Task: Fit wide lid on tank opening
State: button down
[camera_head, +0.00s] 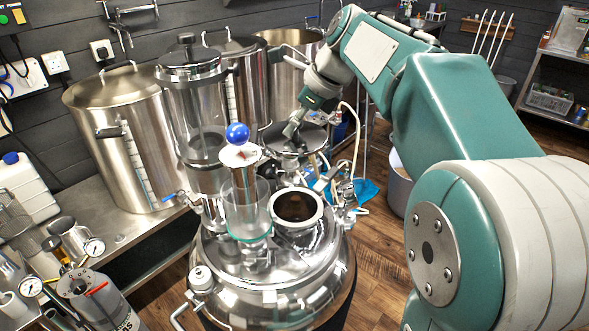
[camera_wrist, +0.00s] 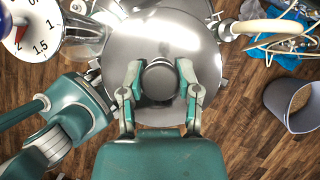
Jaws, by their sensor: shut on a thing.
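The metal tank (camera_head: 265,290) stands in the middle foreground of the head view. Its round opening (camera_head: 297,207) is uncovered and dark inside. A wide, shiny steel lid (camera_wrist: 160,42) with a dark round knob (camera_wrist: 159,80) fills the upper middle of the wrist view. My gripper (camera_wrist: 158,76) is shut on this knob, with one finger on each side. In the head view, my gripper (camera_head: 293,131) and the lid (camera_head: 312,137) are behind the opening and apart from it. The lid looks roughly level. I cannot tell what lies directly under it.
Large steel pots (camera_head: 120,135) line the back left. A grey bin (camera_wrist: 292,104) stands on the wooden floor at right.

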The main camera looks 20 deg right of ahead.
notch_tip(320, 180, down, 17)
jog(key=shift+f, duration=0.1)
dwell(0.8)
jog(key=shift+s+f, duration=0.1)
jog(key=shift+f, duration=0.3)
dwell(1.4)
jog(key=c, duration=0.6)
grip_release()
jog(key=v, duration=1.1)
dwell(0.5)
